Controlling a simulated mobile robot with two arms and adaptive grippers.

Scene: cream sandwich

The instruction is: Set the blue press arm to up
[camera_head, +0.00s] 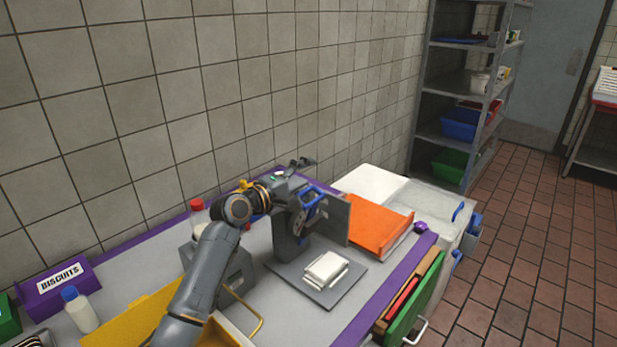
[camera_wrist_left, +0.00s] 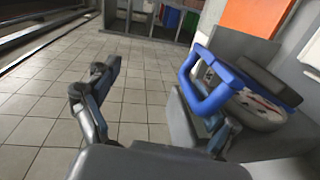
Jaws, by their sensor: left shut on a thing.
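The press (camera_head: 284,240) stands on the table as a grey upright with a dial and a grey plate (camera_head: 337,222) standing nearly on edge. Its blue press arm (camera_head: 314,197) is a looped handle near the top, raised and slanted. The blue press arm also shows large at right in the left wrist view (camera_wrist_left: 208,103). In the left wrist view one finger stands out at left, and the other is partly hidden by the blue handle. My right gripper is out of view.
A stack of white slabs (camera_head: 325,269) lies on a grey base plate (camera_head: 345,290) below the press. An orange tray (camera_head: 375,228) stands behind it. A purple biscuits box (camera_head: 58,285), a bottle (camera_head: 80,311) and a yellow tray (camera_head: 140,311) are at left.

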